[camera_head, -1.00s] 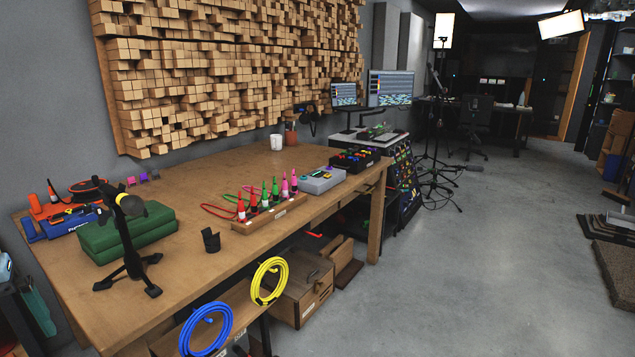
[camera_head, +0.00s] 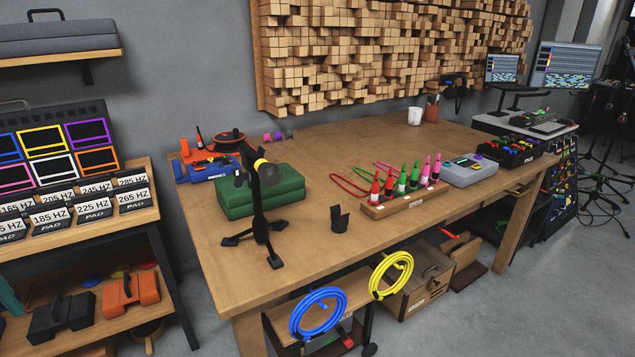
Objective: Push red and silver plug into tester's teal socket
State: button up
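Several upright plugs stand in a wooden rack (camera_head: 405,203) on the workbench: red ones at the left, green in the middle, pink at the right. A red plug with a pale lower part (camera_head: 375,189) stands at the rack's left end; I cannot tell which of the red ones is red and silver. Red and green cables lie behind the rack. A grey box (camera_head: 469,172) with a small screen and coloured marks, likely the tester, sits just right of the rack. Its teal socket is too small to tell. My gripper is not in view.
The wooden workbench (camera_head: 320,250) bears a black stand with a microphone (camera_head: 262,205), a green case (camera_head: 285,188) and a black holder (camera_head: 340,220). Blue (camera_head: 318,314) and yellow (camera_head: 391,275) cable coils hang at its front. Shelves (camera_head: 80,240) stand left; floor (camera_head: 500,320) is clear at front right.

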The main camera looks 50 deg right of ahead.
aim_at(375, 189)
jog(key=k+l+u, duration=0.15)
jog(key=l+u, duration=0.15)
jog(key=l, duration=0.15)
jog(key=k+l+u, duration=0.15)
jog(key=l+u, duration=0.15)
jog(key=k+l+u, duration=0.3)
jog(key=l, duration=0.15)
jog(key=k+l+u, duration=0.15)
jog(key=l+u, duration=0.15)
jog(key=k+l+u, duration=0.1)
jog(key=k+l, duration=1.05)
jog(key=k+l+u, duration=0.15)
jog(key=k+l, duration=0.4)
jog(key=k, duration=0.2)
